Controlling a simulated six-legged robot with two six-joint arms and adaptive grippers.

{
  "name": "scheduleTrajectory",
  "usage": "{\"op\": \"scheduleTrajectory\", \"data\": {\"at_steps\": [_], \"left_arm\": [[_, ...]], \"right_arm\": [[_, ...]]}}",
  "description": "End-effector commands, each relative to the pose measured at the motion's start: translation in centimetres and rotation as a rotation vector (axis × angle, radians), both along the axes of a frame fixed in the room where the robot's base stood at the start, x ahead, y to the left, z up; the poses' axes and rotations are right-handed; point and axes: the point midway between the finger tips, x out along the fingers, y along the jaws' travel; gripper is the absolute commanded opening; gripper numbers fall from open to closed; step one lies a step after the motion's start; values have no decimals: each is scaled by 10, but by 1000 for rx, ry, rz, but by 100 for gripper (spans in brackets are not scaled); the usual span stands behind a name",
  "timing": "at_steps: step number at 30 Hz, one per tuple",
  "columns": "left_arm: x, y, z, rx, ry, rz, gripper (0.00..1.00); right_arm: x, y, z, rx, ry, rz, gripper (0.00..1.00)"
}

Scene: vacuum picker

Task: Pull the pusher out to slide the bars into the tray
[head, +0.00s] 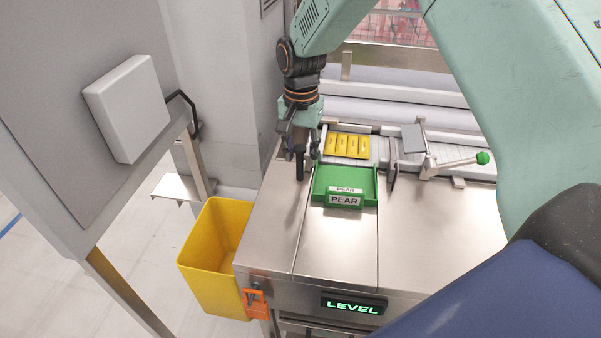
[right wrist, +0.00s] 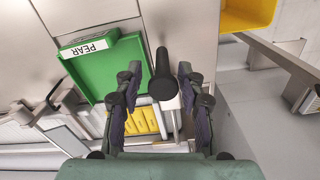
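Several yellow bars (head: 347,145) lie side by side on the conveyor bed behind the green tray (head: 367,190), which is labelled PEAR. The bars (right wrist: 145,120) and tray (right wrist: 118,70) also show in the right wrist view. The pusher's black handle (right wrist: 162,62) stands left of the tray in the head view. My right gripper (head: 302,150) is over this handle. In the right wrist view its fingers (right wrist: 160,88) are spread, one on each side of the handle, with slight gaps visible; contact cannot be told. The pusher's far part is mostly hidden. My left gripper is out of view.
A yellow bin (head: 212,250) stands left of the steel table (head: 335,245). A lever with a green knob (head: 482,158) is right of the bars. A grey cabinet (head: 60,120) stands at left. A LEVEL display (head: 353,306) is on the table front.

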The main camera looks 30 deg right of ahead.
Motion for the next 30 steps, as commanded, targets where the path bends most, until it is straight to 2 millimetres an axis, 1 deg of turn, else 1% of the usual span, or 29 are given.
{"op": "scheduleTrajectory", "data": {"at_steps": [1, 3, 6, 10, 15, 22, 23, 30], "left_arm": [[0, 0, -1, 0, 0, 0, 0], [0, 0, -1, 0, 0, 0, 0], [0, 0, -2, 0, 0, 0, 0], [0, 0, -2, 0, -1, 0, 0], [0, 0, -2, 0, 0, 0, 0], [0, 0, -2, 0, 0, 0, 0], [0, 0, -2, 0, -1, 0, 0], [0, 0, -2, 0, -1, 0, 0]], "right_arm": [[-1, 0, -11, -1, 4, 0, 39], [0, 0, -22, 0, 4, 1, 39], [1, 0, -37, -1, 4, 1, 39], [2, 0, -51, 0, 1, 1, 39], [2, 0, -59, 0, 1, 0, 39], [2, 0, -59, 0, 0, 0, 39], [2, 0, -59, 0, 0, 0, 38], [2, 0, -59, 0, 0, 0, 17]]}}
